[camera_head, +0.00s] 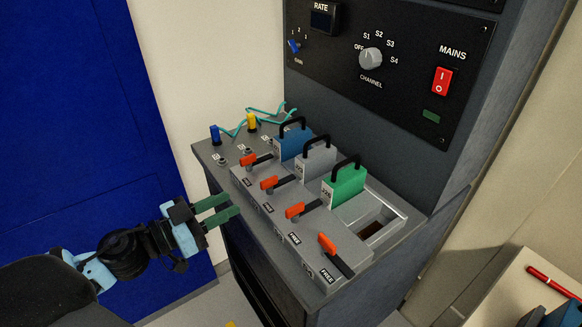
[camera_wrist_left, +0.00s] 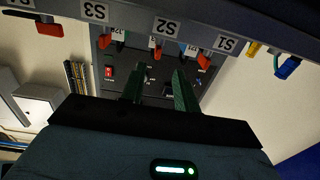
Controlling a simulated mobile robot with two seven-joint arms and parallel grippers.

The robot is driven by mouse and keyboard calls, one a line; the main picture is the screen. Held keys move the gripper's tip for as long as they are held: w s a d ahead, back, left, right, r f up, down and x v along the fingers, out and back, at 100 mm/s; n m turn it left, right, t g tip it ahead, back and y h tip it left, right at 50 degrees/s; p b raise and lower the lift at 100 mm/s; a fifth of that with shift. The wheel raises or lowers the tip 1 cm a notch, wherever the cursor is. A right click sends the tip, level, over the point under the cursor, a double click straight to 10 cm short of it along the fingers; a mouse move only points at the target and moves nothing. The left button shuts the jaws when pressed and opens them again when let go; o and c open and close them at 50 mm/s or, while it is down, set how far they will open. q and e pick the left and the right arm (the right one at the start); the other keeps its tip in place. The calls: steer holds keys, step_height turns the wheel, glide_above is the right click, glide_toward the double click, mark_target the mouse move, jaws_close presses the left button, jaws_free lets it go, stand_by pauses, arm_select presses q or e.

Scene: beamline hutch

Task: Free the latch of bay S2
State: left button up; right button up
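The S2 latch, a dark lever with an orange-red handle (camera_head: 268,184), sits on the console's front ledge before the grey module (camera_head: 315,160). Its handle lies to the left, like those of the S1 latch (camera_head: 249,160) and the S3 latch (camera_head: 295,210). In the left wrist view the S2 label (camera_wrist_left: 167,26) shows upside down, with a red handle (camera_wrist_left: 155,53) just below it. My left gripper (camera_head: 226,205) is open and empty, its green fingers left of the console edge and apart from the latches. Between its fingers (camera_wrist_left: 158,72) nothing is held. My right gripper is not in view.
The fourth latch (camera_head: 327,243) lies at a different angle, beside an empty bay (camera_head: 370,225). A blue module (camera_head: 293,143) and a green module (camera_head: 344,185) flank the grey one. Blue and yellow plugs (camera_head: 251,122) with teal cables stand behind. A control panel (camera_head: 400,60) rises above.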

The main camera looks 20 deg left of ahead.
mark_target(261, 197)
arm_select(q)
steer(key=shift+w+d+r+h, duration=0.3)
steer(key=shift+w+r, duration=0.3)
steer(key=shift+r, duration=0.05)
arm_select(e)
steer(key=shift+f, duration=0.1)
arm_select(q)
steer(key=shift+d, duration=0.1)
